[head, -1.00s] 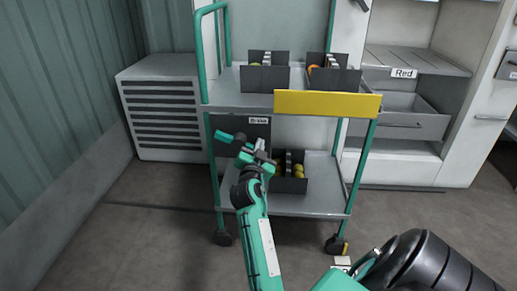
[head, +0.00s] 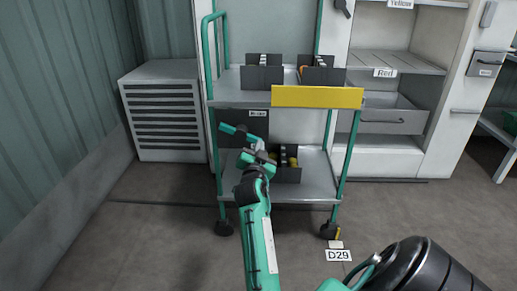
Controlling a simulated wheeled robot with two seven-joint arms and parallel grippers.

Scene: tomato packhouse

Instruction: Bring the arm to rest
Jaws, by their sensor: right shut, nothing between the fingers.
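My right arm (head: 258,235) reaches up from the bottom middle of the head view, with its green and black links stretched toward the trolley. My right gripper (head: 247,146) is shut and empty. In the picture it overlaps the trolley's left side, between the upper and lower shelves; I cannot tell how far in front of the trolley it is. The arm and gripper hide part of the lower shelf and a dark crate there. My left gripper is not in view.
A green-framed trolley (head: 306,191) with a yellow front panel (head: 318,97) carries dark crates (head: 263,77). A grey louvred cabinet (head: 160,112) stands left of it. White shelving with a "Red" shelf (head: 397,60) is behind right. A floor tag "D29" (head: 338,255) lies before the trolley. Floor at left is clear.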

